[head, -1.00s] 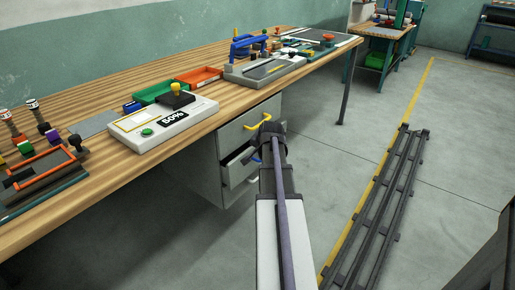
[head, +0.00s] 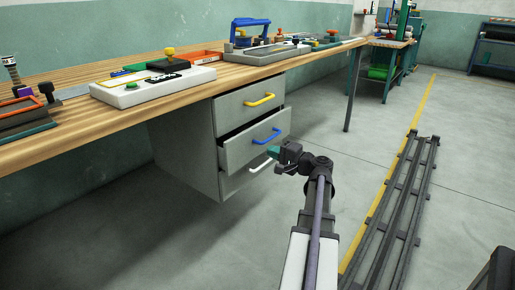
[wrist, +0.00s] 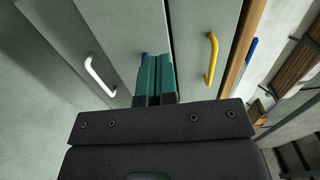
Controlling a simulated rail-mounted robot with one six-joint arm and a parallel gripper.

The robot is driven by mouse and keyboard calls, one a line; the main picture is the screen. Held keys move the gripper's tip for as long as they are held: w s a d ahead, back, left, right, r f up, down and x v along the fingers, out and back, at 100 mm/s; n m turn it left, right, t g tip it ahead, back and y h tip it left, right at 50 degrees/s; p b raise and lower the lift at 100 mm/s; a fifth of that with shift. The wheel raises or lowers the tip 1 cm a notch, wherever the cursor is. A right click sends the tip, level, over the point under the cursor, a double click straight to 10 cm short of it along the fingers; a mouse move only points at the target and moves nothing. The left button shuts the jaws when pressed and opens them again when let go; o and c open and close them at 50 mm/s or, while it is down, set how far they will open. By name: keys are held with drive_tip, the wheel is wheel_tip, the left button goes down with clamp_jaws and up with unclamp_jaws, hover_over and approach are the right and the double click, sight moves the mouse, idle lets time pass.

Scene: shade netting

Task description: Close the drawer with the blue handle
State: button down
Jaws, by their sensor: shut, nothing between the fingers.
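The drawer with the blue handle (head: 266,137) is the middle drawer (head: 236,152) of a grey cabinet under the workbench. It stands partly open, its front sticking out past the drawers above and below. My gripper (head: 273,152) is shut and empty, just in front of this drawer and slightly below the blue handle in the head view. In the wrist view my teal fingers (wrist: 155,76) are together and point at the drawer fronts. They hide most of the blue handle (wrist: 144,55); I cannot tell whether they touch the drawer.
The top drawer has a yellow handle (head: 260,100) and the bottom one a white handle (head: 261,165); the top one looks shut. The wooden workbench (head: 60,135) overhangs the cabinet. My rail runs along the floor at right, and the floor before the cabinet is clear.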

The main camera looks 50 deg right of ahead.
sight(239, 138)
drive_tip(key=w, duration=0.4)
drive_tip(key=w+a, duration=0.1)
drive_tip(key=w, duration=0.8)
drive_tip(key=shift+a, duration=0.15)
